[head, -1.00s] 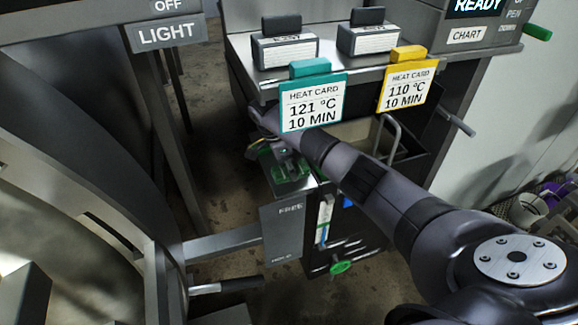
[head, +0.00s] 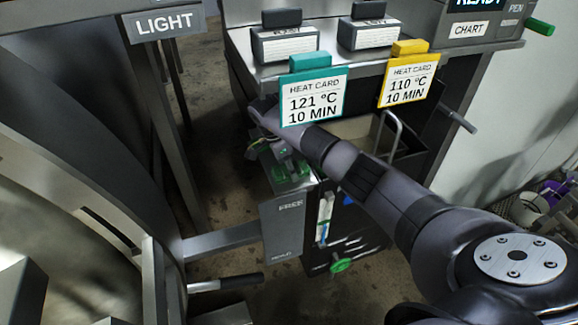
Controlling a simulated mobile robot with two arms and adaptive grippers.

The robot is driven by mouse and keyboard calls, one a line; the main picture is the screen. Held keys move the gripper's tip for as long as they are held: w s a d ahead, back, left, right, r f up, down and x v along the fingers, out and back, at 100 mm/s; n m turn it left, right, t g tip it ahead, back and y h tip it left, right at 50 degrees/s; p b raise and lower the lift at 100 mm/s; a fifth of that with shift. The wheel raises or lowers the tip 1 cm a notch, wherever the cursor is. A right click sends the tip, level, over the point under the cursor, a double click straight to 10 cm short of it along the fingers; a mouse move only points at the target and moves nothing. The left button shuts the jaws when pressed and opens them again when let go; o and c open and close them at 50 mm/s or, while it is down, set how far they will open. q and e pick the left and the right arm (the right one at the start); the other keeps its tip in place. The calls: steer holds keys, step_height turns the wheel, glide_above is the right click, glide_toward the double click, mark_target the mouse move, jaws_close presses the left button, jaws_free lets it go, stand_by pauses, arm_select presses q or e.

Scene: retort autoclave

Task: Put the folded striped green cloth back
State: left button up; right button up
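A small patch of green (head: 303,170), probably the folded green cloth, shows at the top of the grey holder marked FREE (head: 284,232). Its stripes and full shape cannot be made out. My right arm reaches in from the right, across the cart front, and bends down over this spot. My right gripper (head: 284,157) is small, dark and partly hidden by its own wrist, right above and against the green. I cannot tell whether its fingers are open or shut on the cloth. My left gripper is not in view.
A teal heat card (head: 313,97) and a yellow heat card (head: 408,82) hang at the cart's shelf edge near my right arm. A grey bar with a dark handle (head: 240,282) lies low left. The large curved metal wall (head: 60,130) fills the left.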

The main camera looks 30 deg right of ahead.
steer(key=o, duration=0.3)
steer(key=shift+v, duration=3.75)
